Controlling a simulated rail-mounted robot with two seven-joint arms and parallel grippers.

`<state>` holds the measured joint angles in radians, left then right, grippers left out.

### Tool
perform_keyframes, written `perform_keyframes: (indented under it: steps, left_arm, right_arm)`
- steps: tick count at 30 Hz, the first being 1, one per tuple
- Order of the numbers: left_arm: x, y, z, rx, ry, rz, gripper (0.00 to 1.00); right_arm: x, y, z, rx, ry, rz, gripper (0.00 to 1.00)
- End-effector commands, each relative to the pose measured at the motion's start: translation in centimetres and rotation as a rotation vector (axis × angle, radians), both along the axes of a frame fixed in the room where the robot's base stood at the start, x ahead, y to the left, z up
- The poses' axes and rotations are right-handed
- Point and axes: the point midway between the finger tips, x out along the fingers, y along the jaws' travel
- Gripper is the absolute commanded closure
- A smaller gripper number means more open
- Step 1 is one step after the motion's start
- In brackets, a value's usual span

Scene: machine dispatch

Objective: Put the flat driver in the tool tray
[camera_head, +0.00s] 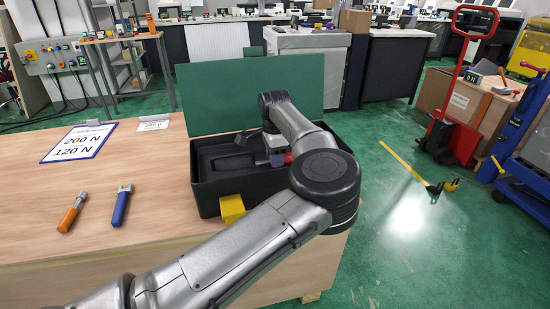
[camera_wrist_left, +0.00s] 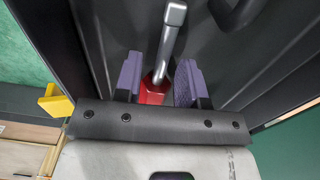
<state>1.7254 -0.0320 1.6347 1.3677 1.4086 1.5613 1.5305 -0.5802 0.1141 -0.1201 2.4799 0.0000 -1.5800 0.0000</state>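A red-handled tool with a grey metal shaft (camera_wrist_left: 158,75), perhaps the flat driver, is inside the black tool tray (camera_head: 262,188). Gaps show between handle and pads, so the fingers look open. In the head view my left gripper (camera_head: 277,155) is partly hidden by my arm. My right gripper is not in view.
The tray's green lid (camera_head: 235,90) stands open behind it. A yellow block (camera_head: 232,208) is at its front. An orange-handled tool (camera_head: 72,212) and a blue-handled tool (camera_head: 122,205) lie on the table's left, near a sign (camera_head: 78,142) reading 200 N and 120 N.

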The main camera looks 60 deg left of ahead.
Motion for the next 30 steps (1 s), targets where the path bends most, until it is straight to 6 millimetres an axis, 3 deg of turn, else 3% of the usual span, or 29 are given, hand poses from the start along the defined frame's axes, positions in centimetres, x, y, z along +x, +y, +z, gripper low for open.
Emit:
perform_keyframes:
  steps: [15,21,30]
  left_arm:
    - [0.1,0.2,9.3,0.0,0.0,0.002,0.63]
    - [0.1,0.2,11.2,0.0,0.001,0.003,0.63]
    - [0.0,0.2,11.8,-0.001,0.001,0.003,0.63]
  right_arm:
    - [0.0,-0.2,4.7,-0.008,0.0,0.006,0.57]
    - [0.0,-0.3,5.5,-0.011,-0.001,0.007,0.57]
    - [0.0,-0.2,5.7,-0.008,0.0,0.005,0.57]
